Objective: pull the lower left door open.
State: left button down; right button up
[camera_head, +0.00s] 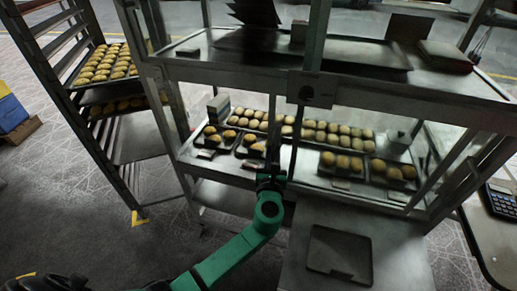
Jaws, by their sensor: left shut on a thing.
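The lower left door (273,140) belongs to a metal and glass cabinet with bread inside. Its dark upright part shows just above my left gripper. My left gripper (270,180) is at the end of the green arm, at the front of the cabinet's lower level, and is shut on the door's upright part. The gripper hides the exact place of contact. I cannot tell how far the door stands from its frame. My right gripper is not in view.
Trays of buns (330,133) stand inside the cabinet. A tall rack (62,62) with more buns stands at the left. A dark empty tray (340,255) lies on a surface at the front right. A calculator (502,200) is at the right edge.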

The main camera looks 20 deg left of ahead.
pick_arm(q)
jog(key=shift+d, duration=0.4)
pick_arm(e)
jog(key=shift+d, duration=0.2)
pick_arm(q)
jog(key=shift+f, duration=0.1)
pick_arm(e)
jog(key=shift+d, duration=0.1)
pick_arm(q)
jog(key=c, duration=0.8)
grip_release()
jog(key=shift+c, duration=0.2)
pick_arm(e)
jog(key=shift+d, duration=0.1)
pick_arm(q)
jog(key=v, duration=1.4)
jog(key=shift+s, duration=0.25)
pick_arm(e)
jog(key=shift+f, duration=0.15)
